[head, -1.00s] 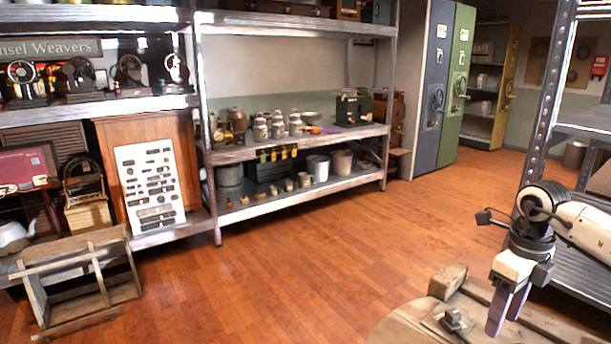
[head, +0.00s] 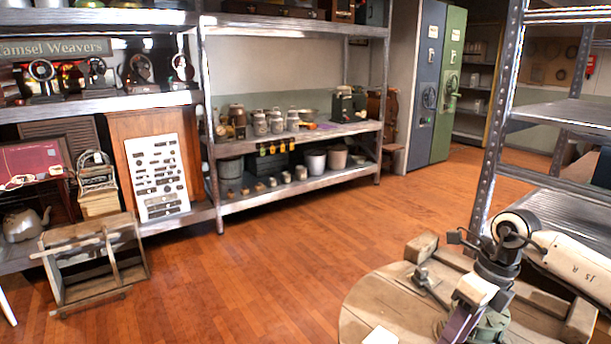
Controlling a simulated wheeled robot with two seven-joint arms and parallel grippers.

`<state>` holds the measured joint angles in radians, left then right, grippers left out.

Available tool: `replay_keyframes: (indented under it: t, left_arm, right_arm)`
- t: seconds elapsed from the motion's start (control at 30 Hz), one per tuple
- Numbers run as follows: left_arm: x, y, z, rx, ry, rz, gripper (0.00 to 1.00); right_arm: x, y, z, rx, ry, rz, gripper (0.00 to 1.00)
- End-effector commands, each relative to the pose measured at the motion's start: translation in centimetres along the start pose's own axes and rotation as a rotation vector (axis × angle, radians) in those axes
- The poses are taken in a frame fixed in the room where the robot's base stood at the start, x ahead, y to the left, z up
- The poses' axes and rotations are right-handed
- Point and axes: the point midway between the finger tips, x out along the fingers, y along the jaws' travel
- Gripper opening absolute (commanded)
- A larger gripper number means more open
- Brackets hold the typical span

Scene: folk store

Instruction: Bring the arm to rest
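My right arm comes in from the right edge, with a white forearm and a dark wrist. Its gripper (head: 455,334) hangs low over a round wooden table (head: 362,303) at the bottom right. One purple finger shows, tilted down to the left, and its tip is near the lower picture edge. The gap between the fingers cannot be made out. A grey-green object (head: 493,327) shows just beside the finger; whether they touch is unclear. My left gripper is not in view.
A wooden frame (head: 421,247) and a small metal tool (head: 426,281) lie on the table. A metal rack (head: 487,190) stands close behind my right arm. Loaded shelves (head: 305,190) line the back. A wooden carrier (head: 92,262) sits at left. The middle floor is clear.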

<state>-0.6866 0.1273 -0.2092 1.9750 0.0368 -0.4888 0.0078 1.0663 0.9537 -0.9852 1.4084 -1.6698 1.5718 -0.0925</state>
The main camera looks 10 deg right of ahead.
Motion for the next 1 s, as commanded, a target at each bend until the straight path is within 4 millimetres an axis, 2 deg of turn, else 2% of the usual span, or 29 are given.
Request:
replay_keyframes:
  t: [0.17,0.27,0.37,0.4,0.5,0.6,0.67,0.77,0.87,0.97,1.0]
  left_arm:
    - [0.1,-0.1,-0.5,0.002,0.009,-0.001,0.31]
    - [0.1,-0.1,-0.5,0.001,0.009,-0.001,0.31]
    - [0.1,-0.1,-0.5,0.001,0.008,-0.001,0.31]
    - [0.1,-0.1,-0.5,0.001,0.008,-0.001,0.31]
    - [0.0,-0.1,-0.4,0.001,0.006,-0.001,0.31]
    - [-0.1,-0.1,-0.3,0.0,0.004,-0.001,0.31]
    - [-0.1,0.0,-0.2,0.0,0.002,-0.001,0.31]
    - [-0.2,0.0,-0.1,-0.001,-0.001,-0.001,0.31]
    - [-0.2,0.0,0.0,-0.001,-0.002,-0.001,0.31]
    - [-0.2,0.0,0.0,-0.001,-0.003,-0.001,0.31]
    - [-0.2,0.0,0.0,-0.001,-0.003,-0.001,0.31]
  right_arm:
    - [3.6,5.7,2.2,-0.025,-0.085,0.169,0.45]
    - [5.8,10.5,3.6,-0.021,-0.154,0.312,0.45]
    - [7.7,17.2,5.3,0.025,-0.253,0.528,0.45]
    - [8.1,20.3,6.0,0.066,-0.3,0.635,0.45]
    - [7.6,26.9,7.8,0.247,-0.428,0.923,0.45]
    - [6.2,30.0,9.3,0.511,-0.537,1.173,0.45]
    - [5.6,30.3,10.0,0.708,-0.59,1.301,0.45]
    - [6.1,28.5,10.1,1.089,-0.65,1.46,0.45]
    - [8.8,25.1,8.3,1.525,-0.672,1.541,0.45]
    - [13.5,21.8,4.2,1.993,-0.647,1.534,0.45]
    - [15.5,20.9,2.1,2.168,-0.626,1.507,0.45]
